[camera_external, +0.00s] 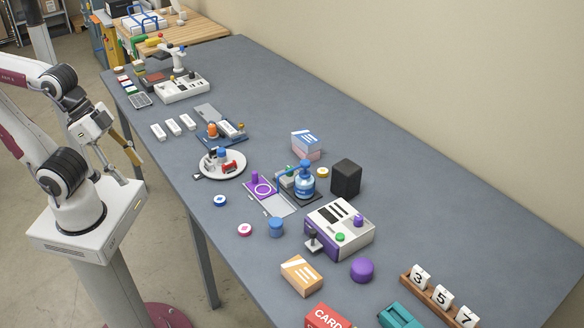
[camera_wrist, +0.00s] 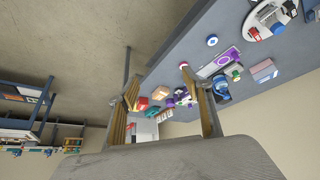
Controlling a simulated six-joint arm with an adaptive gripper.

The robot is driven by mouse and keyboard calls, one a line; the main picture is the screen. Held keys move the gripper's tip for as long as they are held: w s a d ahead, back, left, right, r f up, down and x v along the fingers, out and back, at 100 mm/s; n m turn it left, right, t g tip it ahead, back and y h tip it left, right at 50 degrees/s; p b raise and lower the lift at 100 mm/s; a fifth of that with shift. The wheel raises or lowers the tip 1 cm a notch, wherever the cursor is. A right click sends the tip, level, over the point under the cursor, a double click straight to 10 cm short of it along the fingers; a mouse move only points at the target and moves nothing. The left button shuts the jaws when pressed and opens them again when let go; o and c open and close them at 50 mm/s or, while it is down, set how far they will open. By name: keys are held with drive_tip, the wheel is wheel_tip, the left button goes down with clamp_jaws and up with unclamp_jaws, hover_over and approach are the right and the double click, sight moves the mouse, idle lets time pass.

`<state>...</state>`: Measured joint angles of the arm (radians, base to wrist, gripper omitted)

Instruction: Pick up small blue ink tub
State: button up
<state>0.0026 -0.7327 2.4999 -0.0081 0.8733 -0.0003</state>
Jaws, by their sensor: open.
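A small plain blue tub (camera_external: 276,227) stands upright on the grey table in the external view, right of a pink-and-white disc and left of the white and purple machine. A flatter blue disc with a white centre (camera_external: 220,200) lies farther back; in the wrist view it shows near the table edge (camera_wrist: 212,40). My gripper (camera_wrist: 159,75) is open and empty, its two tan fingers spread. In the external view it hangs beside the table's left edge, well away from the tub. I cannot clearly pick out the plain blue tub in the wrist view; the right finger covers part of that area.
Near the tub are the pink-and-white disc (camera_external: 245,230), the machine (camera_external: 340,228), an orange box (camera_external: 301,275) and a purple tub (camera_external: 362,269). A blue bottle (camera_external: 304,182) and black block (camera_external: 346,178) stand behind. The right rear of the table is clear.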

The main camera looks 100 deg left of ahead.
drive_tip(key=w+d+f+n+t+h, duration=0.1)
drive_tip(key=w+d+f+t, duration=0.15)
drive_tip(key=w, duration=0.95)
drive_tip(key=n+t+y, duration=0.3)
drive_tip(key=n+y, duration=0.1)
drive_tip(key=y, duration=0.2)
approach(276, 228)
wheel_tip(276, 228, down, 3)
drive_tip(key=shift+d+r, duration=0.2)
drive_tip(key=shift+s+a+f+t+y, duration=0.2)
drive_tip(key=shift+a+f+t+y, duration=0.15)
drive_tip(key=shift+a+f+y, duration=0.3)
drive_tip(key=shift+x, duration=1.3)
drive_tip(key=shift+r, duration=0.1)
